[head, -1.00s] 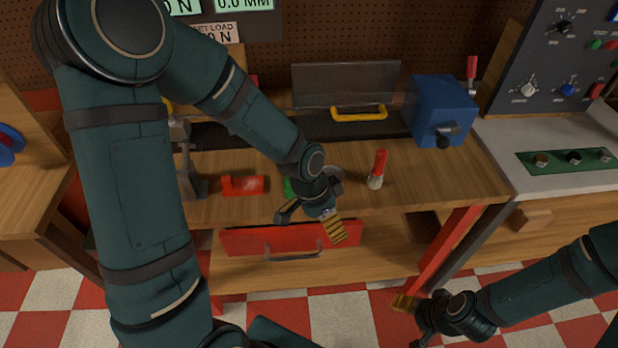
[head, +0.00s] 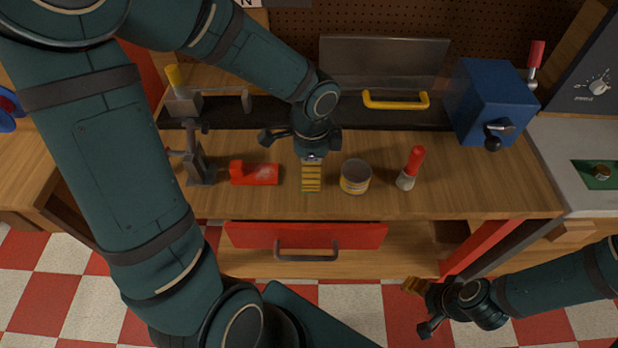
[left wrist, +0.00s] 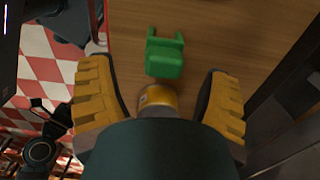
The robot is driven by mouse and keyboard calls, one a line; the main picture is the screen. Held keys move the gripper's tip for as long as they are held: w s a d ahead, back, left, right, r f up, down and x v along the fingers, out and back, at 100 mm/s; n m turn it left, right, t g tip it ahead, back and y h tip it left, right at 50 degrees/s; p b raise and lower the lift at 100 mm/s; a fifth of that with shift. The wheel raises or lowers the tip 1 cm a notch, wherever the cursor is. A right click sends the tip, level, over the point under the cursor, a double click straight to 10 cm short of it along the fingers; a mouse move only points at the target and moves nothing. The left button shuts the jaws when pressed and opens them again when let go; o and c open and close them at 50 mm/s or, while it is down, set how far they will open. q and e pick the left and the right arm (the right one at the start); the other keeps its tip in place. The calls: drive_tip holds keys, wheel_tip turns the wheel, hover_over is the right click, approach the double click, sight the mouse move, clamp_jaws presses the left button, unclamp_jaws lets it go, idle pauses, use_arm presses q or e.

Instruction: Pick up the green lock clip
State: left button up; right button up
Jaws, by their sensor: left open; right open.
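The green lock clip (left wrist: 165,54) lies on the wooden bench top in the left wrist view, just beyond the gap between the left fingertips. In the head view I cannot see it; my left gripper and arm hide that part of the bench. My left gripper (head: 311,178) is open and empty over the bench, with its yellow-padded fingers (left wrist: 160,80) spread apart in the left wrist view. My right gripper (head: 416,306) is open and empty, low in front of the bench.
A small tin (head: 355,177) stands beside the left gripper. A red block-like part (head: 255,174) lies left of it, and a red-handled tool (head: 411,168) stands to the right.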

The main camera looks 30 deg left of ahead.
use_arm(q)
drive_tip(key=f, duration=0.2)
drive_tip(key=f+b, duration=0.2)
drive_tip(key=f, duration=0.1)
drive_tip(key=shift+a+f, duration=0.35)
drive_tip(key=c, duration=1.2)
